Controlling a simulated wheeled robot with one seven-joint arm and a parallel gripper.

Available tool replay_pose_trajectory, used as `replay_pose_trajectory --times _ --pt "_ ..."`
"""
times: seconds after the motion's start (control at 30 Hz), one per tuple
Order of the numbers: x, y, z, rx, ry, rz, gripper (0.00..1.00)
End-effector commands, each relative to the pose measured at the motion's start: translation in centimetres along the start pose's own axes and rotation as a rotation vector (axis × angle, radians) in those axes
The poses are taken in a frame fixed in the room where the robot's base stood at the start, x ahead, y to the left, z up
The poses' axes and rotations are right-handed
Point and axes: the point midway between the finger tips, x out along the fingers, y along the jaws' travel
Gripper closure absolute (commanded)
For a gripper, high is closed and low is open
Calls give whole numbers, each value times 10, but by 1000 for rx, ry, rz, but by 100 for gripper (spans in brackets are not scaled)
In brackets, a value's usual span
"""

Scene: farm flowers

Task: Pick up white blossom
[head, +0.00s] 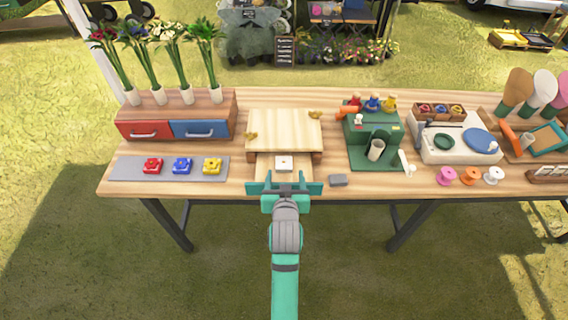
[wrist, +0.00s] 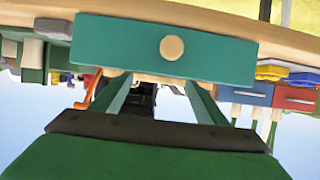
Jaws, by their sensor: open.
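A small white square piece with a dark centre (head: 284,163), which looks like the white blossom, lies on a pale wooden slide (head: 263,168) at the front of a wooden stand (head: 284,128). My gripper (head: 284,188) is open at the table's front edge, just on the near side of the white piece. No piece shows between its jaws. In the wrist view a wide teal bar (wrist: 120,38) with a tan round spot fills the middle, and I cannot make out the white piece there.
A grey tray (head: 225,176) with red, blue and yellow pieces is at left, before a drawer box (head: 222,105) with flowers. A grey block (head: 338,180) lies close to the right of my gripper. A green machine (head: 365,140) stands at right.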

Motion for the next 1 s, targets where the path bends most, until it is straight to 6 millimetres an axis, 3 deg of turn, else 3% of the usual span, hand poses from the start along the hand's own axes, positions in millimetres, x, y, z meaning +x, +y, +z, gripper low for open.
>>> replay_pose_trajectory --times 0.33,0.6,0.93,1.0 --pt "29 -1 -2 -1 1 0 33" --pt "64 -4 -3 0 1 0 33" --pt "71 -4 -3 1 0 0 33" --pt "71 -4 -3 1 0 0 47"
